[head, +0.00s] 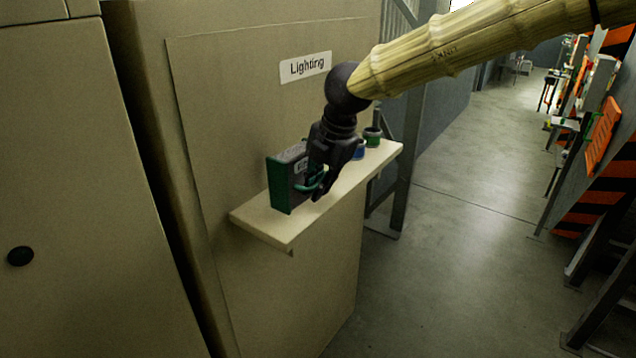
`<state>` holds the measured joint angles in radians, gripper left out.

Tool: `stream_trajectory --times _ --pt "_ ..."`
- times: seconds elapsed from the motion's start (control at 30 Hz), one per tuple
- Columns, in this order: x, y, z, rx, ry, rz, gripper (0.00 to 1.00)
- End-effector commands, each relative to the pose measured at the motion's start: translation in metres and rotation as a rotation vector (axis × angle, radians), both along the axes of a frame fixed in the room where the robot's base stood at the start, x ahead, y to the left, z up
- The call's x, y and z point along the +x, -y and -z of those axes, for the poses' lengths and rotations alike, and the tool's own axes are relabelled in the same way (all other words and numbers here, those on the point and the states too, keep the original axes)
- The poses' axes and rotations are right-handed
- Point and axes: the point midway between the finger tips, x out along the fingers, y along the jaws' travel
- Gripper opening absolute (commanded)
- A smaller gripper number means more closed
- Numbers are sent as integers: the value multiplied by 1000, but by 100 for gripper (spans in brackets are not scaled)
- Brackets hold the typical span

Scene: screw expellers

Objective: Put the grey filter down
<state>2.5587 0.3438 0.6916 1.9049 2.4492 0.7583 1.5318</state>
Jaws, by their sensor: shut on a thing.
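The grey filter (291,163) appears to be the boxy item with grey faces and green sides at the near end of a pale shelf (262,225). It is upright. A curved green handle is on its right side. My gripper (315,190) comes down from above right and is shut at this handle, with dark fingers covering part of the filter's right side. The filter's base is at or just over the shelf top; I cannot tell whether it touches.
The shelf's front corner is bare. Open floor (450,250) lies to the right.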

Motion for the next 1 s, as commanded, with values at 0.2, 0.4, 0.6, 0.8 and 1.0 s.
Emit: stream_trajectory --times 0.2,0.4,0.6,0.8,1.0 --pt "0 0 1 0 0 0 33" --pt "0 0 1 0 0 0 33" --pt "0 1 -5 1 1 0 33" --pt "-5 8 -31 3 2 1 33" --pt "-12 17 -66 3 3 1 33"
